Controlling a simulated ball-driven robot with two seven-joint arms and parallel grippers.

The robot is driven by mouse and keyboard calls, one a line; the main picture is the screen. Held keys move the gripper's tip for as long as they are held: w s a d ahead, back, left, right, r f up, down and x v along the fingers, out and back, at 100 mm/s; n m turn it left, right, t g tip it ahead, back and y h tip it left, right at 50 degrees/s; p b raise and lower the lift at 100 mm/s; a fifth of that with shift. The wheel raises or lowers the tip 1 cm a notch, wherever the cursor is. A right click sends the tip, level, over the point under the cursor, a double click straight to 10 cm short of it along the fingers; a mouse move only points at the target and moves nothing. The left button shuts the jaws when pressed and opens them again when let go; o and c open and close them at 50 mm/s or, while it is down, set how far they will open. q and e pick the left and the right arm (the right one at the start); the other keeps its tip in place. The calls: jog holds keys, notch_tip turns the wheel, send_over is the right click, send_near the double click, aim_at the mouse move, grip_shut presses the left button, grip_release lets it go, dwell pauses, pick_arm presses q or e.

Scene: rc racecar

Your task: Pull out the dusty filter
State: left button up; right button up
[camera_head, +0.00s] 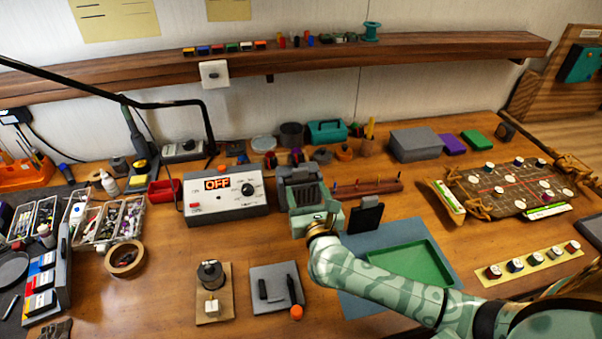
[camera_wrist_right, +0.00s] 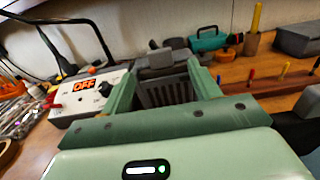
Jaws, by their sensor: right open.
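A grey box-shaped unit (camera_head: 291,175) stands at the middle of the bench, with a dark slatted filter panel (camera_head: 306,193) in its front. The slats also show in the right wrist view (camera_wrist_right: 166,93), between my fingers. My right gripper (camera_head: 308,208) is open in front of the unit, its fingers pointing at it, one on either side of the slatted panel. I cannot tell whether the fingers touch it. The gripper body hides the panel's lower part. A black upright panel (camera_head: 366,214) stands to the right of my gripper. My left gripper is not in view.
A white control box (camera_head: 226,194) reading OFF stands left of the unit. A narrow wooden rack (camera_head: 366,188) with pegs is to the right. A green tray (camera_head: 410,262) lies on a blue mat (camera_head: 350,305), partly behind my right arm.

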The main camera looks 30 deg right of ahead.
aim_at(300, 169)
jog(key=x, duration=0.6)
jog(key=shift+w+b, duration=0.3)
jog(key=shift+w+d, duration=0.25)
jog(key=shift+w, duration=0.35)
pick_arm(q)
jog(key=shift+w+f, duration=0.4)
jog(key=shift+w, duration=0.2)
pick_arm(e)
jog(key=shift+w, duration=0.1)
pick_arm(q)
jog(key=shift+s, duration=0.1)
pick_arm(e)
jog(key=c, duration=1.1)
jog(key=shift+o, duration=0.2)
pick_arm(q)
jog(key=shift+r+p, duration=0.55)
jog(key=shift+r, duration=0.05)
pick_arm(e)
jog(key=shift+r, duration=0.75)
